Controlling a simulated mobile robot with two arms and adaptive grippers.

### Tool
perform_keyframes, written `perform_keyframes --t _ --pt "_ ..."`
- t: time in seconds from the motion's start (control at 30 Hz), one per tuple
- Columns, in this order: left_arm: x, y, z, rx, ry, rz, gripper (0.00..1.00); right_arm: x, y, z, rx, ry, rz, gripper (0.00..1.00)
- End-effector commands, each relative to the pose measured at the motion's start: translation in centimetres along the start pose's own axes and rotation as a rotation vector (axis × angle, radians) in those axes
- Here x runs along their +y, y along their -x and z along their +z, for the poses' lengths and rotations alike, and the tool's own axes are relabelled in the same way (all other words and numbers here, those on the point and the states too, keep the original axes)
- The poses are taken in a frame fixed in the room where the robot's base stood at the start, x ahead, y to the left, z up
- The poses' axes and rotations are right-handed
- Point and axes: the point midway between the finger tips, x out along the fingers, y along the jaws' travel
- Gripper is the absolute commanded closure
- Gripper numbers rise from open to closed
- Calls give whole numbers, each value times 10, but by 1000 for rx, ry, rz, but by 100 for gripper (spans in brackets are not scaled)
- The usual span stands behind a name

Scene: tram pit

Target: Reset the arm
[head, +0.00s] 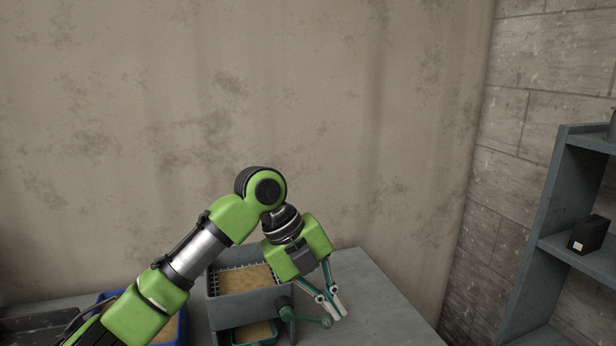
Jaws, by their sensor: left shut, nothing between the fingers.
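My left arm comes in from the lower left and bends down at its wrist. My left gripper (336,306) is shut and empty. It is at the right side of a grey box-like device (245,303), in front of a green lever with a round knob (326,322). The fingertips overlap the lever in the picture; I cannot tell whether they touch it. The device has a tan surface (245,280) in its top and a small tray (252,335) low in its front. My arm hides part of the device. My right gripper is not in view.
The device stands on a grey table (385,315), clear to its right. A blue bin (182,325) is partly hidden behind my arm. A plain wall stands behind. A grey shelf (553,225) at the right holds a black box (588,233).

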Motion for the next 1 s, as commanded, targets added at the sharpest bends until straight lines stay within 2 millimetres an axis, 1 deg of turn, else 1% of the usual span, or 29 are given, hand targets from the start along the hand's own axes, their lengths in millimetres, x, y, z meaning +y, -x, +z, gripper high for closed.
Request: perform_keyframes --t 0.03,0.27,0.43,0.57,0.67,0.77,0.9,0.97,1.0 --pt "3 -6 -1 4 16 -3 100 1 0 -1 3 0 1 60" --pt "16 -33 -4 4 122 -19 100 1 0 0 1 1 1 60" --pt "30 -59 -8 2 239 -37 100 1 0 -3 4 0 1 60" --pt "46 -84 -13 1 365 -58 100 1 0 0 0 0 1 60" --pt "64 -108 -19 -3 505 -82 100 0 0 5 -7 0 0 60" --pt "87 -132 -26 -13 686 -114 100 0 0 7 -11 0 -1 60" --pt "124 -159 -37 -36 958 -162 100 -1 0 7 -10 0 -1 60" --pt "142 -168 -43 -49 1081 -181 100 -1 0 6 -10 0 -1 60" --pt "155 -174 -46 -60 1164 -194 100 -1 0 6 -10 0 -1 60"
